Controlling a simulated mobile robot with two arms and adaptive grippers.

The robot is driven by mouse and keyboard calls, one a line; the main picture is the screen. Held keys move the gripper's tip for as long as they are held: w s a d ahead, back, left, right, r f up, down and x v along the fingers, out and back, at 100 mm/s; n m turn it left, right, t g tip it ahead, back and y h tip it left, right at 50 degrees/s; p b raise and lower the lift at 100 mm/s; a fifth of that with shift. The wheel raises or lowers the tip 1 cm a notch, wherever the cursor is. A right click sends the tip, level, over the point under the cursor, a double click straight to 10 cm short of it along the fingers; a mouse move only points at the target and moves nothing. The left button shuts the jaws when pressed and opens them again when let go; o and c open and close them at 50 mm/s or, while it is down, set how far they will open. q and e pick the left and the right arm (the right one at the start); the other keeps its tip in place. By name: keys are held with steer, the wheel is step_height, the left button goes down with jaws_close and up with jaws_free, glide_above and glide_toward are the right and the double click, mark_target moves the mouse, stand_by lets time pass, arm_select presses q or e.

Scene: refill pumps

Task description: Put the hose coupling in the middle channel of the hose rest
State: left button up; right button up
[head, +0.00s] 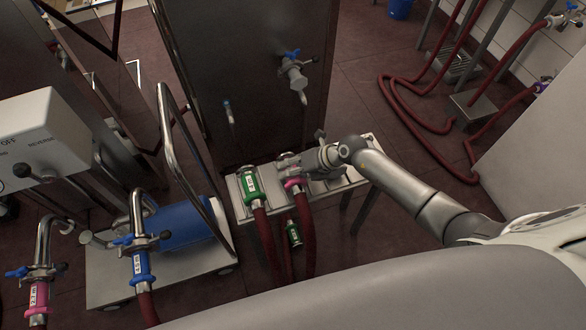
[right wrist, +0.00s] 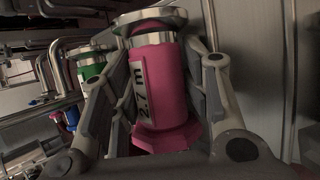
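The hose rest (head: 362,158) is a steel stand with channels along its top. A pink hose coupling (head: 294,184), with a steel end and a dark red hose hanging below it, is at the rest beside the green coupling. My right gripper (head: 291,165) is at the pink coupling. In the right wrist view the pink coupling (right wrist: 158,90), labelled 2.7 m, lies between the fingers, which appear to press on both its sides. Whether it is seated in the middle channel is hidden by the gripper. My left gripper is not in view.
A green coupling (head: 250,186) sits in the rest's left channel; it also shows in the right wrist view (right wrist: 91,70). A steel tank with a valve (head: 293,72) stands behind. A pump with a blue motor (head: 190,225) is at left. The rest's right part looks free.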

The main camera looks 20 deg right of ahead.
mark_target(309, 182)
steer(key=shift+o, duration=1.2)
steer(key=shift+s+a+f, duration=0.1)
steer(key=shift+s+f, duration=0.15)
steer(key=shift+f, duration=0.15)
steer(key=v, duration=0.6)
steer(key=shift+r, duration=0.25)
steer(key=shift+v, duration=0.9)
steer(key=shift+w+r, duration=0.1)
steer(key=shift+w, duration=0.05)
